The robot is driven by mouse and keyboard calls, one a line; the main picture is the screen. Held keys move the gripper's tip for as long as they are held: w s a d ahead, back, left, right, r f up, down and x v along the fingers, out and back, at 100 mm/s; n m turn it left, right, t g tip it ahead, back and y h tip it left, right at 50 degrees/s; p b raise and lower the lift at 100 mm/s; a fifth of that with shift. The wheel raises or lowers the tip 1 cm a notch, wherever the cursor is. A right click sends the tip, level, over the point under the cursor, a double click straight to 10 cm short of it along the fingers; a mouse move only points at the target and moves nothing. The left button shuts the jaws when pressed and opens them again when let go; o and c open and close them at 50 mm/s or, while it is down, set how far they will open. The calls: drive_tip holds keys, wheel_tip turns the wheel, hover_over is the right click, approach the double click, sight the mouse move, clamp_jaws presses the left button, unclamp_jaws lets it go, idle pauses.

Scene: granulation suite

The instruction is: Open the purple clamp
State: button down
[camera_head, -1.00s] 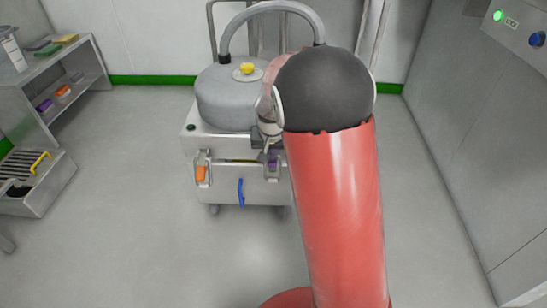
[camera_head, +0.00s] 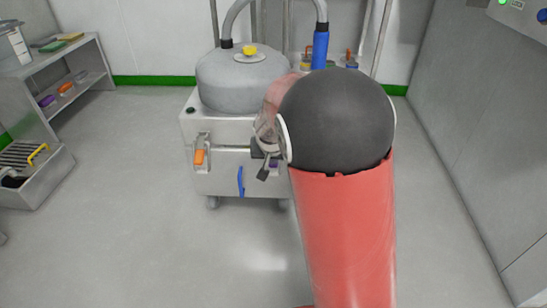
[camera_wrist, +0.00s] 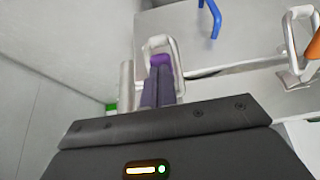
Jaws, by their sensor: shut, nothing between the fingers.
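The purple clamp (camera_head: 274,163) is on the upper right of the front of the grey wheeled machine (camera_head: 225,180), mostly hidden behind my gripper in the head view. In the wrist view the purple clamp (camera_wrist: 160,59) shows as a purple tab inside a metal wire loop, just beyond my fingertips. My gripper (camera_head: 263,175) is in front of the machine, beside the clamp. In the wrist view its two fingers (camera_wrist: 159,74) are together with nothing between them, pointing at the purple tab. I cannot tell whether they touch it.
An orange clamp (camera_head: 199,157) is on the left of the same front, with a blue handle (camera_head: 240,181) between. A lidded drum (camera_head: 240,85) with a yellow knob tops the machine. A shelf (camera_head: 75,65) stands at left, a wall panel (camera_head: 480,130) at right.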

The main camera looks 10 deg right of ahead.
drive_tip(key=shift+f, duration=0.35)
drive_tip(key=shift+r, duration=0.1)
idle(0.4)
